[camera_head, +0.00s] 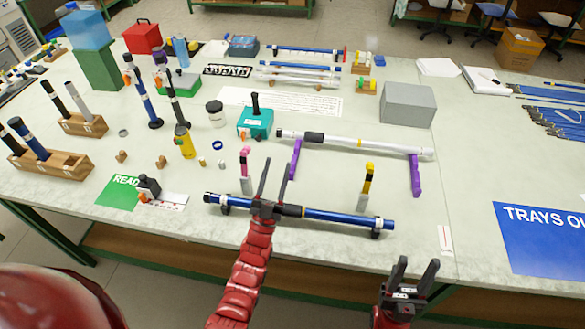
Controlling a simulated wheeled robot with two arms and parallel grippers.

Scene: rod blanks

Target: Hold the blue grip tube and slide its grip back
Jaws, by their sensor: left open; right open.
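The blue grip tube (340,217) lies nearly level across two dark supports near the table's front edge. A dark section, which looks like its grip (290,210), shows just right of my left gripper, with a thin yellow band beside it. My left gripper (279,161) is open, and its palm covers part of the tube. Its fingers point away over the table beyond the tube; I cannot tell their height or any contact. My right gripper (419,262) is open and empty, in front of the table edge, right of the tube's right end.
A white tube (385,148) with a black grip rests on purple stands (416,178) behind. Small stands with pink (245,160) and yellow (368,178) tops stand between the tubes. A grey box (408,104) is behind right. Wooden racks (60,172) stand left.

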